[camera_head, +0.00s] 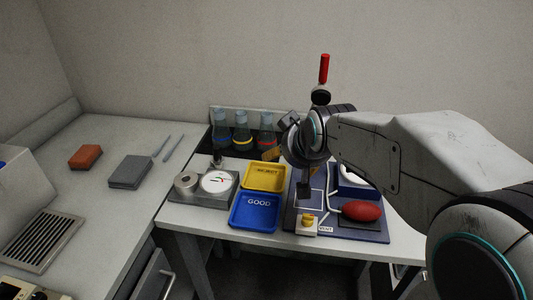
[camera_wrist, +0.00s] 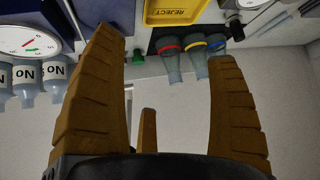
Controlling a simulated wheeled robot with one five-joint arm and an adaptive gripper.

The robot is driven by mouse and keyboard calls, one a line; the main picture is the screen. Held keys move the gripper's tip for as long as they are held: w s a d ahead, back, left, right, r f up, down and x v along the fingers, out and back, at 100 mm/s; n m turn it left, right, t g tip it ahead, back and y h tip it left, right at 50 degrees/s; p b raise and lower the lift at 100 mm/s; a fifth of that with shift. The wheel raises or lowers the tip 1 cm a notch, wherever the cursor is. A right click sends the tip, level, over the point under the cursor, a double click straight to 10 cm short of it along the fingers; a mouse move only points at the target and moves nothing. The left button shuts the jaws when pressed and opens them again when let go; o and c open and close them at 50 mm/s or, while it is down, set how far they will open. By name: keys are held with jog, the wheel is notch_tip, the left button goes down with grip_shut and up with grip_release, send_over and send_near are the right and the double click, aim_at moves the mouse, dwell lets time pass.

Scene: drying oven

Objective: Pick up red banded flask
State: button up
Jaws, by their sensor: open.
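The red banded flask (camera_head: 265,138) stands in a dark holder at the back of the table, rightmost of three flasks in the head view. In the wrist view, which looks upside down, the red banded flask (camera_wrist: 172,64) appears between my fingers but beyond them, apart from them. The yellow banded flask (camera_head: 241,135) and blue banded flask (camera_head: 221,132) stand to its left. My gripper (camera_wrist: 166,46) is open and empty, its brown fingers spread wide.
A yellow tray (camera_head: 265,188) marked REJECT and a blue tray (camera_head: 255,225) marked GOOD lie in front of the flasks. A dial device (camera_head: 217,182) sits to their left. A red bulb (camera_head: 361,211) lies on a blue board under my arm. The wall stands close behind.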

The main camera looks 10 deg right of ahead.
aim_at(270, 123)
jog(key=w+f+t+b, duration=0.1)
jog(key=w+b, duration=0.1)
jog(key=w, duration=0.4)
jog(key=w+f+t+b, duration=0.2)
jog(key=w, duration=0.4)
jog(key=w+f+t+b, duration=0.1)
jog(key=w+b, duration=0.2)
jog(key=w, duration=0.2)
jog(key=shift+w+d+f+t, duration=0.1)
jog(key=shift+w+f+t, duration=0.2)
jog(key=shift+w, duration=0.1)
jog(key=shift+d+r+x, duration=0.1)
jog(key=shift+r+x, duration=0.05)
jog(key=shift+x, duration=1.7)
jog(key=shift+d+r+x, duration=0.1)
jog(key=shift+r+x, duration=0.05)
jog(key=shift+x, duration=1.65)
jog(key=shift+w, duration=0.1)
jog(key=c, duration=1.3)
